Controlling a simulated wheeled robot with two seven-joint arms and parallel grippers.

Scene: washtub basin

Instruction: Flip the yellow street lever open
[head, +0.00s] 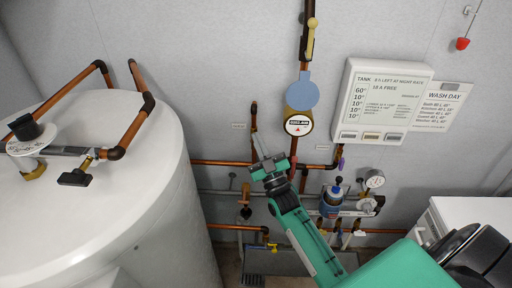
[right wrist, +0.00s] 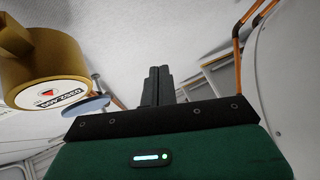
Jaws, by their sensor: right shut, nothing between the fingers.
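A yellow lever (head: 311,38) sits on the vertical copper pipe at the top middle of the head view, lying roughly along the pipe. I cannot tell from a label which is the street lever. My right gripper (head: 259,143) points up at the wall, left of and below the brass water meter, apart from both yellow handles. Its fingers (right wrist: 157,85) are together and empty in the right wrist view. My left gripper is out of view.
The brass meter (head: 299,124) has a raised blue lid (head: 301,90) and also shows in the right wrist view (right wrist: 45,70). A white tank (head: 110,210) stands left. A control box (head: 380,100), gauge (head: 375,180) and pipes crowd the right. The upper left wall is clear.

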